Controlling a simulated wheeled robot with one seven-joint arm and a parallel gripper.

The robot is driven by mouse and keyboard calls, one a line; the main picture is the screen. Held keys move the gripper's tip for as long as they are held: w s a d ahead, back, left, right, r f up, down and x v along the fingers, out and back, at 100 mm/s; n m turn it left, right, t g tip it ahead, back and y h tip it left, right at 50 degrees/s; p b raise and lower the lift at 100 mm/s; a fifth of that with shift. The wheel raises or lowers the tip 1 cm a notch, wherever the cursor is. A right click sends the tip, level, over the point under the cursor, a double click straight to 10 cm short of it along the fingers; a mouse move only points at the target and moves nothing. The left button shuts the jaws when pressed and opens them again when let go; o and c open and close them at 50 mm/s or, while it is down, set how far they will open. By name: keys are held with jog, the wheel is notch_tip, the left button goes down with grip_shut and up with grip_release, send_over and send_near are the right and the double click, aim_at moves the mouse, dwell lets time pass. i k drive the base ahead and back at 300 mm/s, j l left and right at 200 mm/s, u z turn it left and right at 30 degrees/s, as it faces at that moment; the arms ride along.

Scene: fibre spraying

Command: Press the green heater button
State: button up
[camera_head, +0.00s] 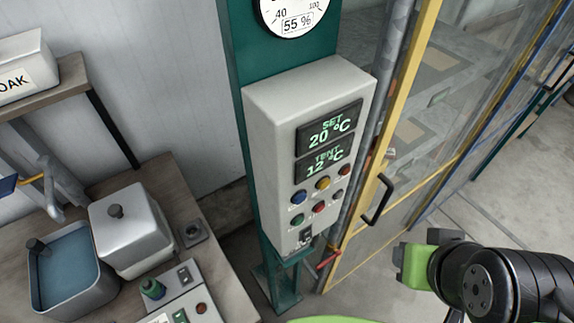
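A grey control box (270,130) is mounted on a teal post. Its upper display reads SET 20 °C and its lower one reads TENT 12 °C. The green button (297,219) is at the left of the lower row, under a blue one; the labels are too small to read. My gripper (412,265), with green finger parts, is at the lower right, apart from the box and to the right of the buttons. I cannot tell whether its fingers are open.
A yellow-framed clear door (400,130) with a black handle (377,200) stands between the box and my arm. A red lever (328,259) is below the box. On the left, a bench (215,262) holds a blue-filled basin (68,275), a lidded metal container (128,228) and another button panel.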

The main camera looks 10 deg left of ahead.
aim_at(300, 220)
jog(key=k+u, duration=0.1)
jog(key=u, duration=0.85)
